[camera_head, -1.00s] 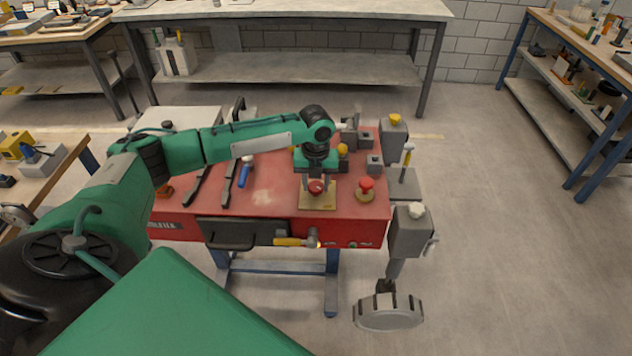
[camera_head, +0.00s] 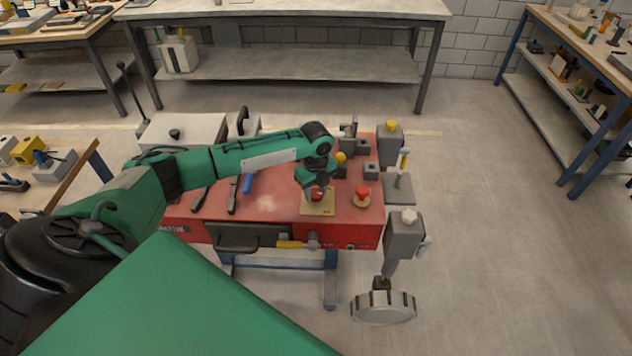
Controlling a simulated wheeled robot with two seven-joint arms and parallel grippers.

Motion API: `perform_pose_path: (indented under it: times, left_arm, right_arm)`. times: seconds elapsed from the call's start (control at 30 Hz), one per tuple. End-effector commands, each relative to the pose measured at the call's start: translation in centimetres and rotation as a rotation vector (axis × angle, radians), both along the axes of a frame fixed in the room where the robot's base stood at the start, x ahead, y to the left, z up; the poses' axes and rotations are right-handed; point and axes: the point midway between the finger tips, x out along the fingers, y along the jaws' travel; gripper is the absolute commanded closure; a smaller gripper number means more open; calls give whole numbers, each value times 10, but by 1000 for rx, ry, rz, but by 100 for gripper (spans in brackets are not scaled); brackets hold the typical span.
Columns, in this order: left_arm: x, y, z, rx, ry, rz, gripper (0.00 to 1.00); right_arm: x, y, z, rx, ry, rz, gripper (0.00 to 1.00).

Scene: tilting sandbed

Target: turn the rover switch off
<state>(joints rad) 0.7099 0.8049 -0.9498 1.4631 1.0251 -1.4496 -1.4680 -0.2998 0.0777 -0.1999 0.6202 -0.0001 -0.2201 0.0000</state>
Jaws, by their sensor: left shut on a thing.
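A tan switch plate (camera_head: 324,208) lies on the red top of the bench (camera_head: 267,204), near its front edge. A red knob (camera_head: 317,194) stands on the plate, partly covered by my gripper. My left gripper (camera_head: 316,190) reaches down over the plate, tilted, and is shut on the red knob. The fingertips are small and partly hidden. I see no readable on or off mark on the plate. My right gripper is not in view.
Another red knob (camera_head: 362,193) on a round tan base stands close to the right. Grey posts, one with a yellow cap (camera_head: 391,126), line the bench's right side. A yellow handle (camera_head: 290,244) sticks out at the front. Open floor lies to the right.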

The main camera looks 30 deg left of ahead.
Motion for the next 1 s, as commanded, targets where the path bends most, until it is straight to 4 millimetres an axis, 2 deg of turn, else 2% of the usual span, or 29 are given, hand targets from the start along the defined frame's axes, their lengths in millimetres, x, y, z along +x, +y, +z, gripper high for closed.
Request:
perform_pose_path:
  times: [0.03, 0.5, 1.0]
  left_arm:
    - [0, 0, 5, -1, 3, 46, 83]
    - [0, 0, 4, 0, 2, 493, 83]
    - [0, 0, 2, 1, -1, 867, 83]
  right_arm:
    - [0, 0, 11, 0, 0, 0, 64]
    - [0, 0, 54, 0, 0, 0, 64]
    - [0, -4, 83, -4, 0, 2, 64]
